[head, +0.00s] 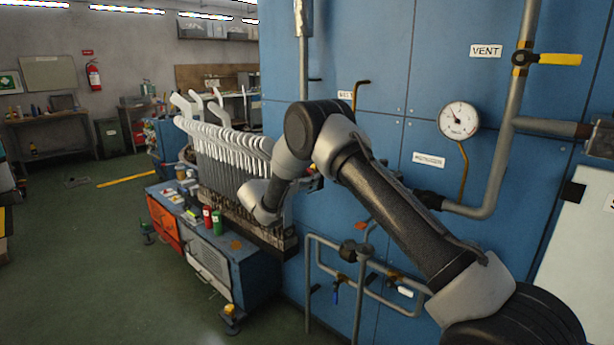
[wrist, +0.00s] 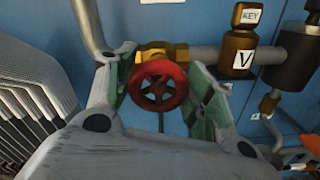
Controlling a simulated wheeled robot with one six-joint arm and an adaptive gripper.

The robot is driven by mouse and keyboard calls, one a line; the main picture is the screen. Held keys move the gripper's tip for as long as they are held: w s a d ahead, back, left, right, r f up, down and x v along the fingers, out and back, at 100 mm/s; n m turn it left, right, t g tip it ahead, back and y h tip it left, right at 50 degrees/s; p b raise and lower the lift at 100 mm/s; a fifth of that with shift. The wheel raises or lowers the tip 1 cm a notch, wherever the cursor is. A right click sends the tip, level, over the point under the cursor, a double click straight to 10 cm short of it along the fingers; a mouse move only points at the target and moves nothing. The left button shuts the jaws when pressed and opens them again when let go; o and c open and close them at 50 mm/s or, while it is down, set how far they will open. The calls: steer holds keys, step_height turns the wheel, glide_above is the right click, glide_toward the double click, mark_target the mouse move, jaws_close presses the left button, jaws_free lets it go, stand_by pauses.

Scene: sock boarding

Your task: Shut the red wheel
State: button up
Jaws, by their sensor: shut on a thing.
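The red wheel (wrist: 158,86) shows in the wrist view on a brass valve body (wrist: 162,53) on a grey pipe. It is a small round handwheel with spokes. My gripper (wrist: 163,88) has one finger on each side of the wheel, shut on its rim. The fingers have green inner pads. In the head view my arm hides the wheel and most of my gripper.
A brass part with a KEY label (wrist: 247,16) and a V tag (wrist: 243,60) stands right of the wheel. White sock boards (head: 229,150) stand in a row at left. A pressure gauge (head: 459,120) and a yellow VENT lever (head: 560,59) are on the blue panel.

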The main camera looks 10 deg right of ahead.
steer(key=m, duration=0.4)
steer(key=shift+s+f+m, duration=0.1)
steer(key=shift+m, duration=0.2)
steer(key=m, duration=0.4)
steer(key=shift+d+f+m, duration=0.1)
steer(key=shift+m, duration=0.2)
steer(key=m, duration=0.4)
steer(key=shift+s+f+m, duration=0.1)
steer(key=shift+f+m, duration=0.05)
steer(key=shift+m, duration=0.15)
steer(key=m, duration=0.4)
steer(key=shift+f, duration=0.15)
steer(key=m, duration=0.5)
steer(key=shift+f, duration=0.1)
steer(key=m, duration=0.4)
steer(key=shift+f, duration=0.15)
steer(key=m, duration=0.4)
steer(key=shift+w+m, duration=0.2)
steer(key=shift+m, duration=0.2)
steer(key=shift+w+a+m, duration=0.1)
steer(key=shift+a+m, duration=0.05)
steer(key=shift+m, duration=0.85)
steer(key=shift+a+m, duration=0.1)
steer(key=shift+m, duration=0.9)
